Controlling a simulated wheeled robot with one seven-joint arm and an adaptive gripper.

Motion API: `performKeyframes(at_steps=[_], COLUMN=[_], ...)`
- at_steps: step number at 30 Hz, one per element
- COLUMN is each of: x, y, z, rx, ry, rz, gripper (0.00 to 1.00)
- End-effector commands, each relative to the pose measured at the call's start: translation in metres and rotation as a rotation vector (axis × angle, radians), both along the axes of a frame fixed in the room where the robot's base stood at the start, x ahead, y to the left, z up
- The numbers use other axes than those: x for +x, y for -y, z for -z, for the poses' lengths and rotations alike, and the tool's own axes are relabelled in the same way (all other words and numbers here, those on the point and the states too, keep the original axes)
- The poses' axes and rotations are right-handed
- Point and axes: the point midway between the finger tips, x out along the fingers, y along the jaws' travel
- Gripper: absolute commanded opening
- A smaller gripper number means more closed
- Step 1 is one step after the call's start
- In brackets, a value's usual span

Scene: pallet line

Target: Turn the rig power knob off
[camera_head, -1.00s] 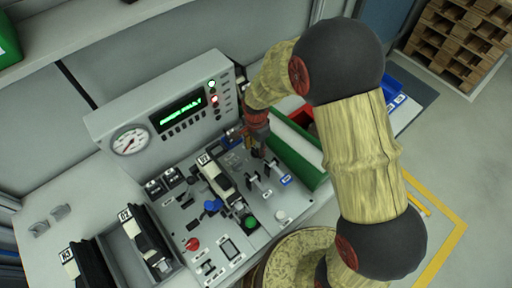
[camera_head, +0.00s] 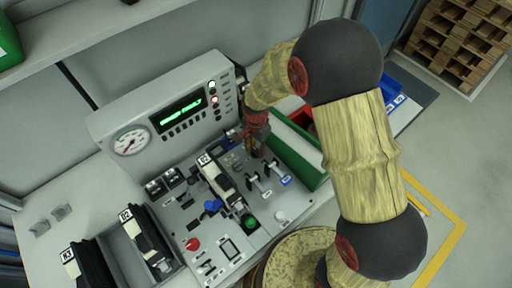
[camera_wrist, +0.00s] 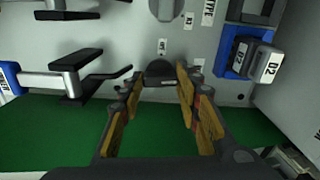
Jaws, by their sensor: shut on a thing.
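A dark round knob (camera_wrist: 160,69) stands on the grey panel, with a small label above it. It appears to be the rig power knob, but the label is too small to read. My gripper (camera_wrist: 160,77) has its two fingertips on either side of the knob and is shut on it. In the head view my gripper (camera_head: 258,146) reaches down to the right back part of the control panel (camera_head: 185,218). The knob is hidden there behind the fingers and wrist.
Lever switches (camera_wrist: 75,75) stand left of the fingers in the wrist view. A blue-based block marked D2 (camera_wrist: 262,62) is close on the right. A green-sided bin (camera_head: 297,157) borders the panel. The console with a gauge (camera_head: 130,141) and lit display (camera_head: 182,113) rises behind.

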Motion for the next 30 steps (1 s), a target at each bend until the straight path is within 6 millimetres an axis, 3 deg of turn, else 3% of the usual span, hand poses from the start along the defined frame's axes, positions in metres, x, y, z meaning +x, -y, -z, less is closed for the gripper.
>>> performKeyframes(at_steps=[30], x=[0.0006], y=[-0.0002], z=[-0.001], rx=[0.0], ry=[0.001], rz=[-0.937], gripper=[0.08])
